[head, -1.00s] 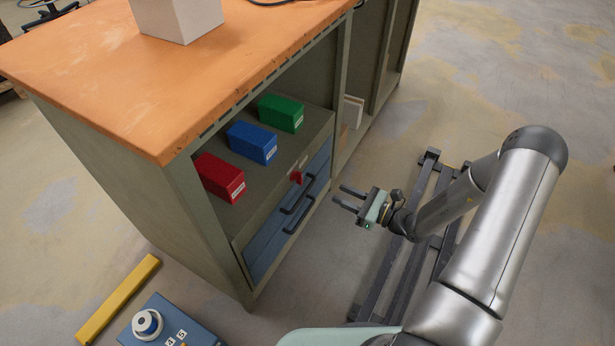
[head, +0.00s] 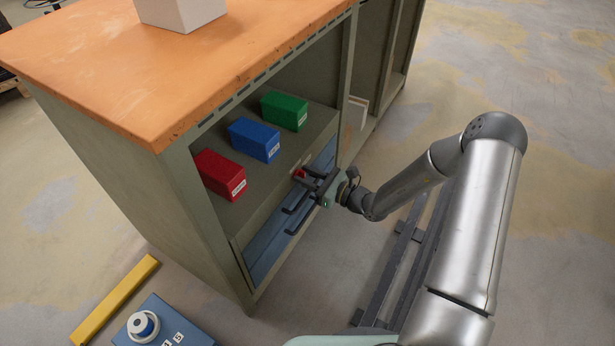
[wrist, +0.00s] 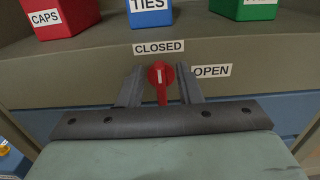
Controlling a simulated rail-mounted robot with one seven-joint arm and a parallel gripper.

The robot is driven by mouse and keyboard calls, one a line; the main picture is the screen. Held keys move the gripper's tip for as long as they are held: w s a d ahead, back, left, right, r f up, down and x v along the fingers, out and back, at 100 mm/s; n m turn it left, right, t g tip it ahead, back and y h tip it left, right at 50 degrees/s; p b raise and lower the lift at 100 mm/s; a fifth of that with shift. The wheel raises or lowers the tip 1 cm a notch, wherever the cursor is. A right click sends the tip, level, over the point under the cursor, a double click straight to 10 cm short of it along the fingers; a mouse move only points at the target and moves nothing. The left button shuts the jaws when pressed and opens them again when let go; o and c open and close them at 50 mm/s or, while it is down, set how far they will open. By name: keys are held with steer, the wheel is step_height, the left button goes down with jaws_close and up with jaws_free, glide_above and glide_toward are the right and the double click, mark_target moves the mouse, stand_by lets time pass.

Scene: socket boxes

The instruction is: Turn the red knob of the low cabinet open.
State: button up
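The red knob (wrist: 160,76) is on the front of the low cabinet (head: 250,262), between my two fingers in the wrist view. A white mark on it points up toward the CLOSED label (wrist: 158,48); the OPEN label (wrist: 211,71) is to its right. My gripper (wrist: 160,92) has its fingers apart, one on each side of the knob, with small gaps showing. In the head view the knob (head: 300,174) is partly hidden by my gripper (head: 312,179).
Red (head: 220,174), blue (head: 254,140) and green (head: 285,110) boxes stand on the shelf above the knob. Blue drawers with dark handles (head: 297,203) lie below. A yellow bar (head: 115,300) and a blue box with a white dial (head: 160,325) are at lower left.

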jaws_close()
steer(key=shift+p, duration=0.4)
steer(key=m+p, duration=0.3)
steer(key=shift+w+d+r, duration=0.1)
steer(key=shift+r, duration=0.1)
steer(key=m+p, duration=0.3)
steer(key=shift+w+d+f+m, duration=0.1)
steer(key=shift+w+f+m, duration=0.05)
steer(key=shift+m, duration=0.15)
steer(key=m+p, duration=0.1)
steer(key=m, duration=0.1)
steer(key=m+p, duration=0.1)
steer(key=m, duration=0.1)
steer(key=m+p, duration=0.1)
steer(key=m, duration=0.1)
steer(key=shift+w+d+f, duration=0.15)
steer(key=shift+w+f, duration=0.05)
steer(key=shift+f, duration=0.2)
steer(key=m, duration=0.3)
steer(key=m+p, duration=0.1)
steer(key=m, duration=0.1)
steer(key=shift+f, duration=0.35)
steer(key=shift+m, duration=0.3)
